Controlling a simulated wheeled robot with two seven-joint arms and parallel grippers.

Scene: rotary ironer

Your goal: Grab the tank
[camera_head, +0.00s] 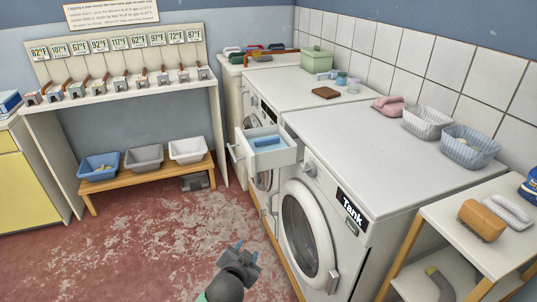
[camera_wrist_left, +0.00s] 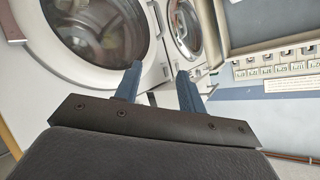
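A white front-loading machine (camera_head: 318,235) with a round glass door bears a black label reading "Tank" (camera_head: 352,213). An open white drawer (camera_head: 275,157) with a blue piece (camera_head: 266,142) in it sticks out at the upper left of this machine. My left gripper (camera_head: 247,252) is open and empty, low in front of the machines and left of the labelled one's door, apart from them. The left wrist view shows its two blue fingers (camera_wrist_left: 160,69) spread, with round machine doors (camera_wrist_left: 95,28) beyond them. My right gripper is not in view.
Another front-loading machine stands behind the drawer. A shelf with a brown brush (camera_head: 481,219) stands at right. A bench (camera_head: 150,180) holds several tubs. The red floor between is clear.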

